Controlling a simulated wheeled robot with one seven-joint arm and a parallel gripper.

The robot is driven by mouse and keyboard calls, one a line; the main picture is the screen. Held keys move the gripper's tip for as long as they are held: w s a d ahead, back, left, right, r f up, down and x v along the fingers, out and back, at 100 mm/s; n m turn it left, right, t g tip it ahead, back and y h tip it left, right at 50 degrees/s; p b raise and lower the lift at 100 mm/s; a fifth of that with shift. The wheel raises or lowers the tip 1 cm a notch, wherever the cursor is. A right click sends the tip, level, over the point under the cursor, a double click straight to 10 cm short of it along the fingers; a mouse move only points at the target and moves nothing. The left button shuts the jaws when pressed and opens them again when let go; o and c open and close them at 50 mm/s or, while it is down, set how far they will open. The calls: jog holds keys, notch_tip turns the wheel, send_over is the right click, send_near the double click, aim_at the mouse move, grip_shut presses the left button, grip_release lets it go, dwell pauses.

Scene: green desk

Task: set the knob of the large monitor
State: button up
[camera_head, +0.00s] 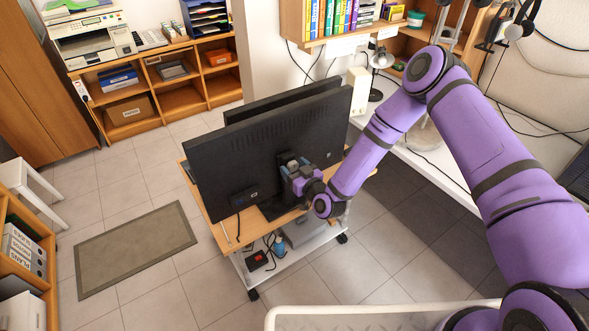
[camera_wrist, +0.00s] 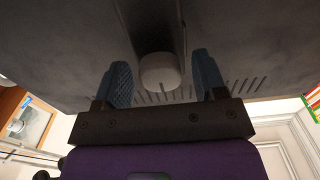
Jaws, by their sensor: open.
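The large monitor (camera_head: 235,145) stands on a wheeled wooden cart, its dark back toward the head camera. In the wrist view its dark back panel (camera_wrist: 60,50) fills most of the picture. A pale grey round knob (camera_wrist: 160,71) sits at the end of a dark strip there. My gripper (camera_wrist: 161,62) is open, with one blue finger on each side of the knob and a visible gap to both. In the head view my gripper (camera_head: 290,166) is close against the monitor's back and hides the knob.
A second monitor (camera_head: 240,112) stands just behind. A cable and small box hang on the left of the monitor's back. The cart top (camera_head: 217,237) has a thin pale stick on it. A white desk (camera_head: 435,165) is to the right; tiled floor is open around the cart.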

jog(key=c, duration=0.6)
jog(key=shift+o, duration=0.2)
jog(key=shift+m, duration=2.5)
